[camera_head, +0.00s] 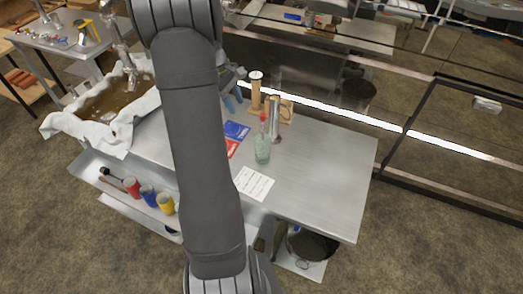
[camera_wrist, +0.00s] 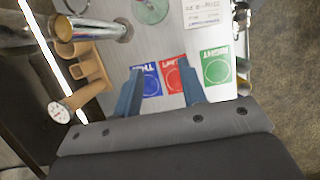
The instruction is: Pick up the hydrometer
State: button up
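I cannot clearly make out the hydrometer. A tall metal cup (camera_head: 275,122) stands on the steel table (camera_head: 320,180); it also shows at the upper left of the wrist view (camera_wrist: 105,31). Beside it is a wooden rack (camera_wrist: 92,68) with a pale-topped wooden cylinder (camera_wrist: 60,112), also seen in the head view (camera_head: 256,92). My gripper (camera_wrist: 161,90) is open and empty, its two blue fingers apart above the coloured cards. In the head view the fingers (camera_head: 233,98) show left of the rack, partly hidden by my arm.
Blue (camera_wrist: 150,80), red (camera_wrist: 174,76) and green (camera_wrist: 215,70) cards lie on the table. A greenish bottle with a red cap (camera_head: 262,148) and a white printed sheet (camera_head: 253,184) are near. A cloth-draped basin (camera_head: 110,105) is left. The table's right end is clear.

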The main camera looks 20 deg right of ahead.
jog(key=a+f+m+t, duration=0.3)
jog(key=a+f, duration=0.1)
jog(key=f, duration=0.2)
jog(key=a+f+m+t+y, duration=0.1)
jog(key=a+f+m+t, duration=0.2)
jog(key=f, duration=0.3)
jog(key=a+f+m+t, duration=0.3)
jog(key=a+f, duration=0.2)
jog(key=f, duration=0.1)
jog(key=shift+w+a+f+m+y, duration=0.1)
jog(key=shift+a+f+m+y, duration=0.1)
jog(key=shift+a+m+y, duration=0.1)
jog(key=s+m+h, duration=0.1)
jog(key=s+d+m+t, duration=0.1)
jog(key=s+d+m+t+h, duration=0.1)
jog(key=s, duration=0.1)
jog(key=shift+s+h, duration=0.1)
jog(key=shift+h, duration=0.2)
jog(key=s+d+r+m+t+h, duration=0.1)
jog(key=s+d+r+m+h, duration=0.2)
jog(key=s, duration=0.3)
jog(key=m+t+h, duration=0.2)
jog(key=t+h, duration=0.1)
jog(key=h, duration=0.3)
send_near(263, 120)
jog(key=shift+x, duration=5.4)
jog(key=shift+w+a+f, duration=0.1)
jog(key=shift+a+f, duration=0.05)
jog(key=shift+f, duration=0.05)
